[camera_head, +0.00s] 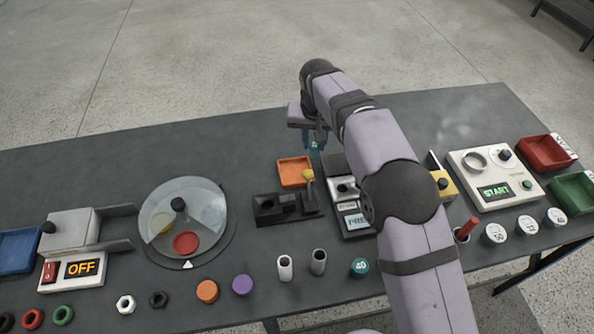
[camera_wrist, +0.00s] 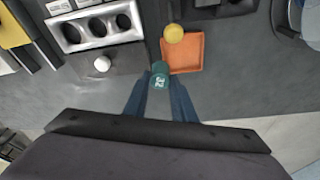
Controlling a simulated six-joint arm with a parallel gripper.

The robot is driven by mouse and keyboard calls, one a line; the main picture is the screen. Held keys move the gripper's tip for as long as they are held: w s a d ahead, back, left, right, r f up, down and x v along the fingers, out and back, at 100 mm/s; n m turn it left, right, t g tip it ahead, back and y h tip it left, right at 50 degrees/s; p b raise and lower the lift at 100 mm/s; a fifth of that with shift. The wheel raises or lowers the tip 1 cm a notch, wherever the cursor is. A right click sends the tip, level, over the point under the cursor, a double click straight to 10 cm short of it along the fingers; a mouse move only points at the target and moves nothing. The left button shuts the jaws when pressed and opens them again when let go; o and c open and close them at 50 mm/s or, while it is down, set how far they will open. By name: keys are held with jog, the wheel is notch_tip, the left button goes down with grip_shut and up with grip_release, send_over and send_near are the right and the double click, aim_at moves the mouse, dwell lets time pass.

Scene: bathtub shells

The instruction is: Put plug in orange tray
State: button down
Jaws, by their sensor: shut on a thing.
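The plug is a dark teal cylinder with pale marks like a number (camera_wrist: 160,76). My gripper (camera_wrist: 160,80) is shut on it, with one blue finger at each side. In the wrist view the plug shows at the near left corner of the orange tray (camera_wrist: 190,68), overlapping its edge. In the head view the tray (camera_head: 290,174) is empty and lies just left of and in front of my gripper (camera_head: 315,146). The plug appears held up off the table; its exact height is hard to tell.
A yellow-knobbed lever (camera_head: 308,174) stands at the tray's front right edge. A grey holed device (camera_wrist: 95,27) is left of the tray in the wrist view. Another teal plug marked 40 (camera_head: 359,267) lies at the table front. Clear table extends behind the tray.

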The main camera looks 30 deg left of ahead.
jog(key=s+a+n, duration=0.1)
jog(key=a+n, duration=0.2)
jog(key=a, duration=0.2)
jog(key=shift+y, duration=0.4)
jog(key=shift+s+f+p, duration=0.15)
jog(key=shift+f+p, duration=0.7)
jog(key=shift+f, duration=1.55)
jog(key=shift+s+f+p, duration=0.1)
jog(key=shift+f+p, duration=0.7)
jog(key=shift+f, duration=1.9)
jog(key=shift+f, duration=0.1)
jog(key=shift+f, duration=0.15)
jog(key=c, duration=1.5)
grip_release()
jog(key=b+v, duration=0.1)
jog(key=v, duration=0.5)
jog(key=b+v, duration=0.2)
jog(key=v, duration=0.4)
jog(key=shift+w+r, duration=0.2)
jog(key=shift+r, duration=0.1)
